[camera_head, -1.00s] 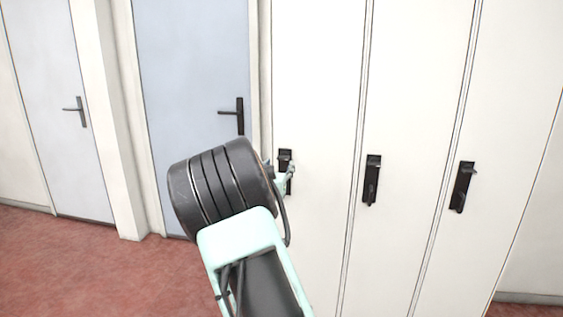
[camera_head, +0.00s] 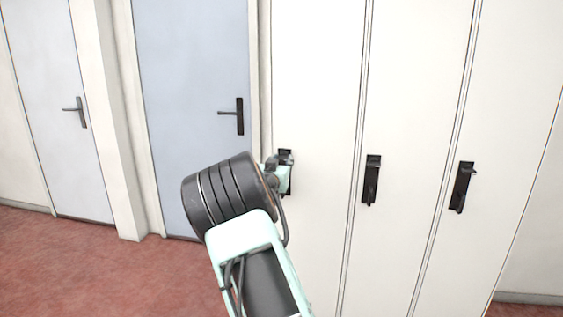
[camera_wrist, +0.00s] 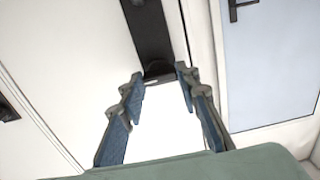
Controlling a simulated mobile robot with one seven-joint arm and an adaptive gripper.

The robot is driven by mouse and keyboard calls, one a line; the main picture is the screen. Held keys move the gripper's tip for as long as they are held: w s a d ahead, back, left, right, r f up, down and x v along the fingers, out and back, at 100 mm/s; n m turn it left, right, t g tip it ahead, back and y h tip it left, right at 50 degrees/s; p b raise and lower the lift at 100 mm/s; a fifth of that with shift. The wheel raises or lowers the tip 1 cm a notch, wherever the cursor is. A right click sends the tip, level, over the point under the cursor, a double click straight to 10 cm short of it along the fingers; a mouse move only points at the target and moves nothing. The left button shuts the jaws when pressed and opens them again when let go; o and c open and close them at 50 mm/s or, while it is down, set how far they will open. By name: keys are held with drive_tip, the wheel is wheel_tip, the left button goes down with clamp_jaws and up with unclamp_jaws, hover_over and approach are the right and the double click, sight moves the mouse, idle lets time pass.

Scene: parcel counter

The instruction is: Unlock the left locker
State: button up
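The left locker (camera_head: 315,90) is a tall white door with a black upright lock plate (camera_head: 286,152), mostly covered by my gripper in the head view. In the wrist view the plate (camera_wrist: 148,30) comes down from the top edge, and its dark end lies close to the gap between my fingertips. My gripper (camera_wrist: 160,77) is open, its two blue-padded fingers apart with white door showing between them. I cannot tell whether the fingertips touch the plate. In the head view my gripper (camera_head: 284,162) is right at the plate, its fingers hardly visible.
The middle locker's black handle (camera_head: 372,180) and the right locker's handle (camera_head: 462,187) hang to the right. A blue-grey door (camera_head: 190,70) with a dark lever handle (camera_head: 232,115) is close on the left. Red floor (camera_head: 90,265) is clear at lower left.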

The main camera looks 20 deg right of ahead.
drive_tip(key=c, duration=0.4)
drive_tip(key=shift+c, duration=0.2)
drive_tip(key=shift+f+m+b, duration=0.1)
drive_tip(key=shift+m+b, duration=0.2)
drive_tip(key=shift+b, duration=0.2)
drive_tip(key=shift+f+m+b, duration=0.15)
drive_tip(key=shift+m+b, duration=0.85)
drive_tip(key=shift+b, duration=0.15)
drive_tip(key=shift+m+b, duration=5.8)
drive_tip(key=shift+m, duration=1.8)
drive_tip(key=shift+r, duration=0.2)
drive_tip(key=o, duration=1.2)
drive_tip(key=shift+c, duration=0.2)
